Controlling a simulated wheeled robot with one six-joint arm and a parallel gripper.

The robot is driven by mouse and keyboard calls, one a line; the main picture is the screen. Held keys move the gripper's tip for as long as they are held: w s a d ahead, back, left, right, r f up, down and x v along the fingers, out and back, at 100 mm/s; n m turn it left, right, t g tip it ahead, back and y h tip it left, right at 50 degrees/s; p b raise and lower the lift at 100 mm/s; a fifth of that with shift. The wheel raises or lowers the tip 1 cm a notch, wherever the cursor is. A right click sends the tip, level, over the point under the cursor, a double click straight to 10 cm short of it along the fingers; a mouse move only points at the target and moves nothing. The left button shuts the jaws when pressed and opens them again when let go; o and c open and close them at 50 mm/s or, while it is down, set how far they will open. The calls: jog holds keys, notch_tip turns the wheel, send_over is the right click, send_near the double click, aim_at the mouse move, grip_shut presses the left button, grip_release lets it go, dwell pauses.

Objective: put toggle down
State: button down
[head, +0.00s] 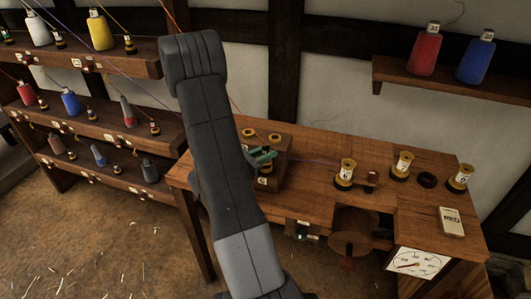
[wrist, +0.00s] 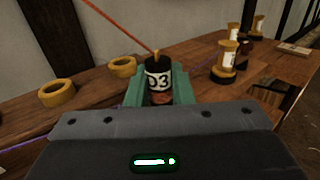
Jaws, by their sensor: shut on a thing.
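The toggle (wrist: 157,66) shows in the wrist view as a dark upright cylinder with a white "03" label and a small brass-coloured tip. A red cord runs from its top toward the upper left. My gripper (wrist: 159,88) has green fingers shut on both sides of it. In the head view my gripper (head: 263,154) is just above the wooden block at the left part of the bench, partly behind my arm. The toggle cannot be made out clearly there. Whether its lower end touches the wood is hidden by the gripper.
Two yellow rings (wrist: 57,93) sit on the wood beyond my gripper. The bench (head: 320,150) carries several black-and-yellow bobbins (head: 345,174), a black ring (head: 427,180) and a card marked "RED" (head: 452,221). A dial (head: 417,262) is at its front. Spool racks (head: 100,130) stand left.

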jog(key=shift+f+b, duration=0.4)
jog(key=shift+b, duration=0.05)
jog(key=shift+f, duration=0.25)
jog(key=c, duration=1.3)
grip_release()
jog(key=shift+r, duration=0.1)
jog(key=shift+o, duration=0.2)
jog(key=shift+r, duration=0.1)
jog(key=shift+r+p, duration=0.65)
jog(key=shift+r, duration=0.05)
jog(key=b+v, duration=0.3)
jog(key=v, duration=0.9)
jog(key=shift+f, duration=0.25)
jog(key=shift+d, duration=0.1)
